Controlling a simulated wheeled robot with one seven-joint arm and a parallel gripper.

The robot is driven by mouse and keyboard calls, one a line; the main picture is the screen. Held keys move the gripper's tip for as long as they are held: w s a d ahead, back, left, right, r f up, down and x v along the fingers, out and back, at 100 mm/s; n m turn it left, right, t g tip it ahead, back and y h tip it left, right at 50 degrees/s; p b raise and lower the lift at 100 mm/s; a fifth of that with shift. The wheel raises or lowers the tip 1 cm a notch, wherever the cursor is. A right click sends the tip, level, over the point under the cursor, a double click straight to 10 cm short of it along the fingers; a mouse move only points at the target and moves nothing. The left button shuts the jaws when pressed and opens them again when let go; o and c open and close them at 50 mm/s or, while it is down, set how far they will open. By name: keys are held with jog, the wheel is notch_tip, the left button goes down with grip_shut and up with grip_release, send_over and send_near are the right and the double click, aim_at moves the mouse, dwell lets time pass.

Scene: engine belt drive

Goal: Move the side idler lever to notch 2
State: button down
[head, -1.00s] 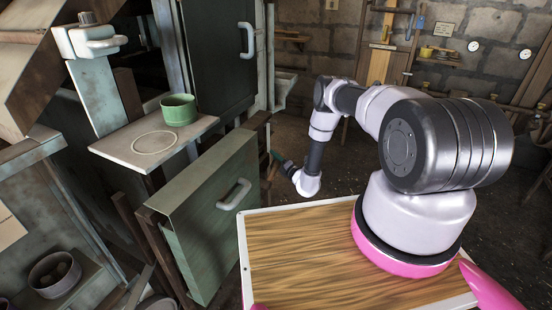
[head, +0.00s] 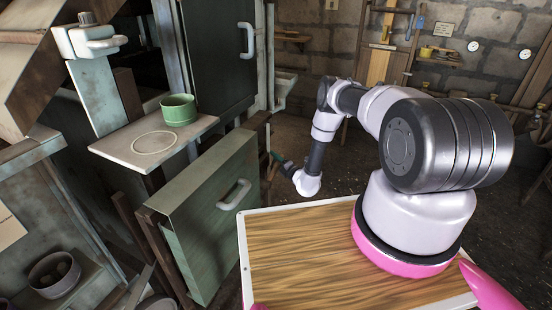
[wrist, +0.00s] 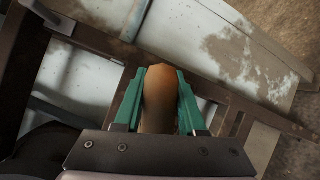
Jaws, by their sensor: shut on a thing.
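My gripper (wrist: 160,72) is shut on a tan, rounded wooden handle (wrist: 158,98), one green finger on each side of it. The handle appears to be the grip of the side idler lever; the rest of the lever is hidden. In the head view my gripper (head: 273,163) is small, just right of the green cabinet panel, and the handle is too small to make out. No notches or notch numbers can be read in either view.
The green panel with a white handle (head: 233,194) stands close to the left of my gripper. A brown metal frame (wrist: 95,38) and pale worn panels surround the handle. A shelf (head: 110,150) holds a green bowl (head: 178,110). Open floor lies beyond my arm.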

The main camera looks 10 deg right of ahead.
notch_tip(320, 180, down, 6)
jog(key=m+g, duration=0.2)
jog(key=m, duration=0.1)
jog(key=shift+f+m+g, duration=0.25)
jog(key=shift+m+g, duration=0.05)
jog(key=shift+m, duration=0.1)
jog(key=shift+w, duration=0.1)
jog(key=c, duration=0.5)
grip_release()
jog(key=shift+d, duration=0.1)
jog(key=v, duration=1)
jog(key=shift+s+r, duration=0.15)
jog(key=shift+s, duration=0.25)
